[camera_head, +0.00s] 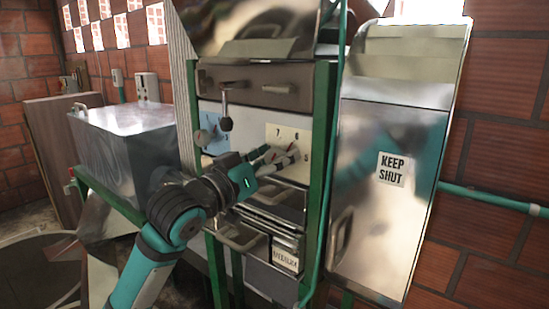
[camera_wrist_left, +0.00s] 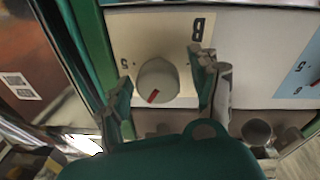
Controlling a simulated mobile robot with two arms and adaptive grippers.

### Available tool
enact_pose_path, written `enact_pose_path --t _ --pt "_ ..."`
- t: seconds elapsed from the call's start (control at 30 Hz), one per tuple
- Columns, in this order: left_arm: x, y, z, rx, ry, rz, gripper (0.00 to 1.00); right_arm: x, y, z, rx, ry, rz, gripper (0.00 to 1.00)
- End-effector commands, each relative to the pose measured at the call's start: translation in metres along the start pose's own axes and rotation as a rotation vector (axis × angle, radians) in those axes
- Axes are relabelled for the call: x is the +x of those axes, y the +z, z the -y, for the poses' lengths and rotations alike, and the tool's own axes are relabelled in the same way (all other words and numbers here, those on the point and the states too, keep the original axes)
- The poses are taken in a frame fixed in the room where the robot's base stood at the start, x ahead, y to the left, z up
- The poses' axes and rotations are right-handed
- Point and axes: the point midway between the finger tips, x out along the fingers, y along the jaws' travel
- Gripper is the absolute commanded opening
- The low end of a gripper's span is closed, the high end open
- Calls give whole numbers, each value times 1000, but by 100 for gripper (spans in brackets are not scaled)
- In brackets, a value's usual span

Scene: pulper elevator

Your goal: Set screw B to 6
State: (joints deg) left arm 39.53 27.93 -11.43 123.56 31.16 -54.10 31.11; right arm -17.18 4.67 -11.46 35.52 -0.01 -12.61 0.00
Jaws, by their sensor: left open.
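Screw B is a pale round knob (camera_wrist_left: 158,78) with a red mark, on a cream plate (camera_wrist_left: 130,35) lettered B, upside down in the left wrist view. The red mark lies toward the lower side of the knob in that view. In the head view the cream plate (camera_head: 287,133) shows the numbers 7, 6 and 5; the gripper hides the knob there. My left gripper (camera_head: 279,156) is at the plate. Its open fingers stand on both sides of the knob, with gaps that look narrow; contact cannot be told. My right gripper is not in view.
A blue-marked plate (camera_head: 211,129) lies left of the cream plate, below a black-knobbed lever (camera_head: 226,110). Drawers with handles (camera_head: 285,205) sit below. A green post (camera_head: 320,135) and a metal cabinet marked KEEP SHUT (camera_head: 385,215) stand to the right.

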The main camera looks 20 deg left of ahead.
Motion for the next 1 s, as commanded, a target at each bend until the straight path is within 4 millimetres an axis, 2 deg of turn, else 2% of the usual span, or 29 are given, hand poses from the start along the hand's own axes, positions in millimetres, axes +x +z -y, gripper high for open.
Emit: enact_pose_path --t 0.13,0.23,0.7,0.83,1.0 --pt "-2 0 0 0 0 0 63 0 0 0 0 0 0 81" --pt "-10 0 1 1 -1 0 63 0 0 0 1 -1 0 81" --pt "-101 1 1 1 -2 2 63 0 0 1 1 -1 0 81" --pt "-115 1 1 0 -1 1 63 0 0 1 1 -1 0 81" --pt "-120 0 0 1 0 1 63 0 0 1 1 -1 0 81"
